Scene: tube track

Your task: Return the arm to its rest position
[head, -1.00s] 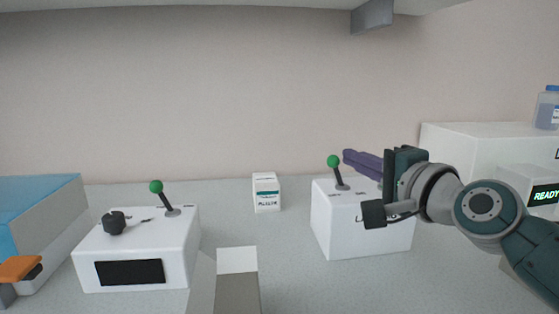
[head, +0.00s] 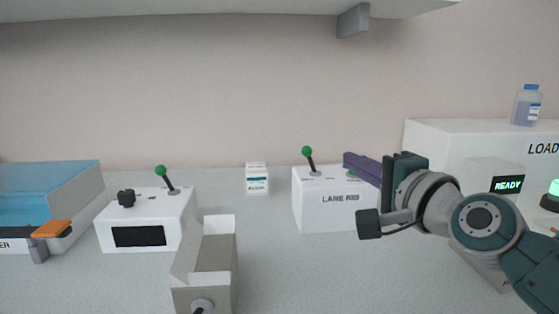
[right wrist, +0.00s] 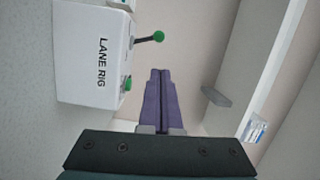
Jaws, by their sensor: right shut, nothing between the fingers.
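My right gripper (head: 362,168) comes in from the right in the head view, its purple fingers pointing left. The fingers are shut with nothing between them. They show in front of the right part of the white LANE RIG box (head: 325,212), whose green-knobbed lever (head: 309,160) stands to the left of the fingertips. In the right wrist view the purple fingers (right wrist: 160,95) lie together, and the LANE RIG box (right wrist: 92,55) is at the upper left, apart from them. My left gripper is not in view.
A white box with a green lever and dark screen (head: 138,236) stands at left, beside a blue-topped unit (head: 48,190). A small carton (head: 257,178) stands behind. A READY display (head: 507,184) and a bottle (head: 526,104) are at right.

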